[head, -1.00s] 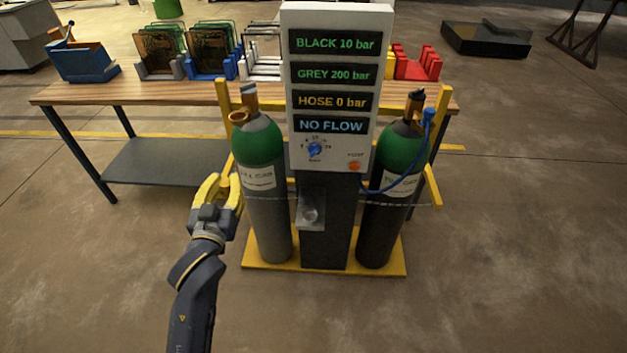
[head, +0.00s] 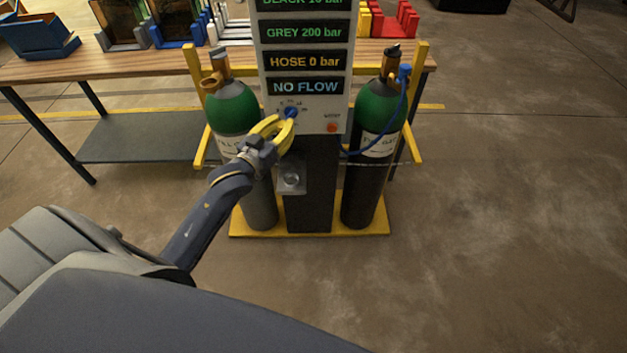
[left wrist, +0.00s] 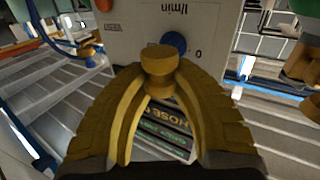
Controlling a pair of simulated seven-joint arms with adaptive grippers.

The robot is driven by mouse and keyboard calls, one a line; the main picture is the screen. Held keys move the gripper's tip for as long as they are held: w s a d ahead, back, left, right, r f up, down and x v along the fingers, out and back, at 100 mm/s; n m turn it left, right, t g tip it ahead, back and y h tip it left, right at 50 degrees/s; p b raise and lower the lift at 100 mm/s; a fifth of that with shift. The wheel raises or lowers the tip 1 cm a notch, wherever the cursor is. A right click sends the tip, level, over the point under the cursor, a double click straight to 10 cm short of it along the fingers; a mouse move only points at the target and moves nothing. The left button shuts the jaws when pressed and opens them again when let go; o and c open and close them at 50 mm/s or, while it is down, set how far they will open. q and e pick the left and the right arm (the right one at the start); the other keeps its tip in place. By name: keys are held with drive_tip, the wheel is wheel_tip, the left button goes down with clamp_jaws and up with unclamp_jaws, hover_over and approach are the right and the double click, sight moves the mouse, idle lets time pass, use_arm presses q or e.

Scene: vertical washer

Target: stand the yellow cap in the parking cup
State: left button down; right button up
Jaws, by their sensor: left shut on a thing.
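My left gripper (head: 284,125) is in front of the panel's lower face, just below the blue knob (head: 291,112). It is shut on the yellow cap (left wrist: 159,60), which shows between the fingertips in the left wrist view. In the head view the cap cannot be told from the yellow fingers. The parking cup (head: 291,179) sits on a small grey bracket on the dark column, below the gripper and apart from it. Its inside is too small to make out. My right gripper is not in view.
The grey cylinder (head: 259,205) stands left of the column, behind my left arm. The black cylinder (head: 357,195) stands to the right with a blue hose (head: 404,105). A chain crosses in front of the cylinders. The yellow base (head: 310,229) carries them. A bench (head: 110,68) stands behind.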

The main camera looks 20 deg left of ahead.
use_arm(q)
drive_tip(key=shift+w+d, duration=0.2)
drive_tip(key=shift+d, duration=0.2)
drive_tip(key=shift+d+f+h, duration=0.15)
drive_tip(key=shift+f+h, duration=0.15)
wheel_tip(320, 180, down, 19)
drive_tip(key=shift+f, duration=0.1)
drive_tip(key=shift+f, duration=0.5)
idle(0.3)
drive_tip(key=c, duration=1.2)
unclamp_jaws()
drive_tip(key=shift+c, duration=0.2)
